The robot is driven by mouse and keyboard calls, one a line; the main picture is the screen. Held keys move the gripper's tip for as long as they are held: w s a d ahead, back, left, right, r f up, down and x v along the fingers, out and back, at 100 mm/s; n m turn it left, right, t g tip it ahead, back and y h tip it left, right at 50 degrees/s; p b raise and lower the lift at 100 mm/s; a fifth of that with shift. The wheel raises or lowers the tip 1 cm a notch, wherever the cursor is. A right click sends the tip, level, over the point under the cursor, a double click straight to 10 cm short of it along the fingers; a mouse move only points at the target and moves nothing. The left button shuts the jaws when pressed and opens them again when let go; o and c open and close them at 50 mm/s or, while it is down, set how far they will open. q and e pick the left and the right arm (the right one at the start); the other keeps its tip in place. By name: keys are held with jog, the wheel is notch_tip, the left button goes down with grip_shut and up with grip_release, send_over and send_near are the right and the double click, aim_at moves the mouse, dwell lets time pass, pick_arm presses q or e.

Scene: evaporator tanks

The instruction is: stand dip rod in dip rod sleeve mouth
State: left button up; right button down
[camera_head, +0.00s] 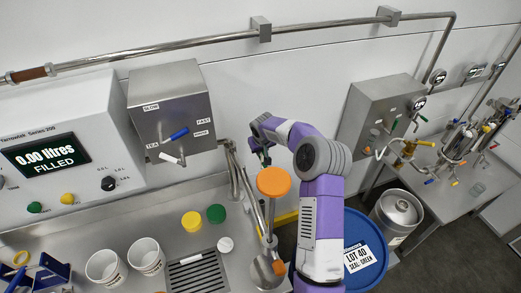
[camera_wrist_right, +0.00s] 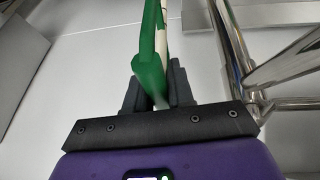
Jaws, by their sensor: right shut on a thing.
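My right gripper (camera_head: 262,155) is at the end of the purple arm, by the wall to the right of the grey control box. In the right wrist view its dark fingers (camera_wrist_right: 159,88) are shut on a green part (camera_wrist_right: 149,72), which I take to be the dip rod. A thin pale length (camera_wrist_right: 161,22) runs upward beside the green part. The rod's lower end is hidden. I cannot make out the dip rod sleeve mouth for certain. Steel pipes (camera_wrist_right: 240,52) run close to the right of the gripper. My left gripper is not in view.
An orange round cap (camera_head: 273,181) tops a steel fitting in front of the gripper. White cups (camera_head: 146,256), yellow (camera_head: 191,221) and green (camera_head: 216,213) caps and a drain grate (camera_head: 199,274) occupy the bench. A blue drum (camera_head: 352,228) stands right of my arm.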

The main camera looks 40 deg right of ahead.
aim_at(262, 158)
jog(key=shift+s, duration=0.1)
jog(key=shift+f, duration=0.1)
jog(key=shift+f+b, duration=2.15)
jog(key=shift+f, duration=0.1)
jog(key=shift+a+b, duration=0.1)
jog(key=shift+b, duration=0.2)
